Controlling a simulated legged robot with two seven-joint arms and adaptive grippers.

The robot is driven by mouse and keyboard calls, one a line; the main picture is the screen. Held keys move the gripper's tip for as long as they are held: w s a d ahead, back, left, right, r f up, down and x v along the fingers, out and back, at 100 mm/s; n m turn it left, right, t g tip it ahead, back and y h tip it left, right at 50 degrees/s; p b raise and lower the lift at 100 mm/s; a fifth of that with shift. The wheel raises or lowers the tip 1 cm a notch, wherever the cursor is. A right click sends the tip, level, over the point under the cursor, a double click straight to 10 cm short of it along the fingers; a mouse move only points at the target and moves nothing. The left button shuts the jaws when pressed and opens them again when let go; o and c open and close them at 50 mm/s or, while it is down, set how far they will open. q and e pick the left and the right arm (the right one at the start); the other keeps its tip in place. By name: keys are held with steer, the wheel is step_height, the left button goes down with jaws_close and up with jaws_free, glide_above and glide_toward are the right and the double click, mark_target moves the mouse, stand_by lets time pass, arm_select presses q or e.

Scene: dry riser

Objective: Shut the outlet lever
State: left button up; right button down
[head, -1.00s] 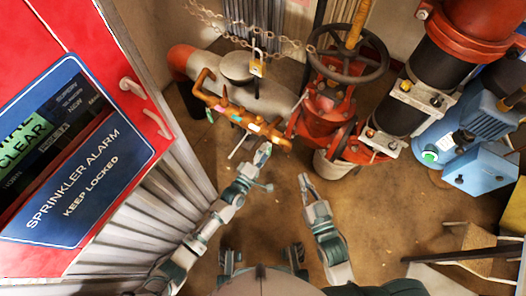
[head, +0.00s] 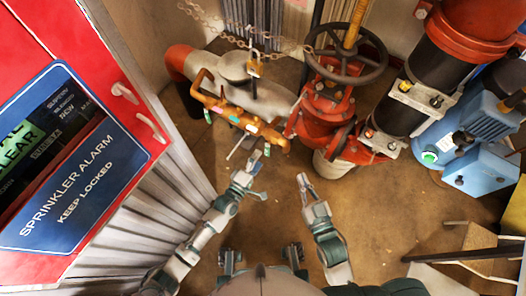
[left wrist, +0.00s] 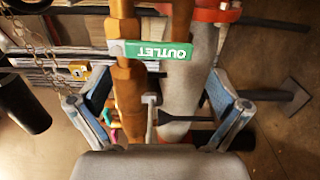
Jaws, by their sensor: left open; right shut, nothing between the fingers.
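The outlet lever (left wrist: 160,50) is a green handle marked OUTLET. In the left wrist view it lies crosswise over the brass pipework, above and beyond my fingers. The brass pipe assembly (head: 226,109) with small coloured handles hangs beside the red valve in the head view; which handle there is the outlet lever I cannot tell. My left gripper (head: 257,177) is open just below the assembly's right end; in its wrist view the fingers (left wrist: 158,112) stand apart, with pipework seen between them and the lever untouched. My right gripper (head: 303,181) is shut and empty over the floor.
A red valve with a dark handwheel (head: 345,52) stands right of the brass assembly. A chain with a brass padlock (head: 255,68) hangs behind. A red sprinkler alarm cabinet (head: 75,150) borders the left, blue equipment (head: 470,145) the right. The floor (head: 385,215) between is mostly clear.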

arm_select(q)
steer(key=v, duration=0.8)
steer(key=shift+a, duration=0.2)
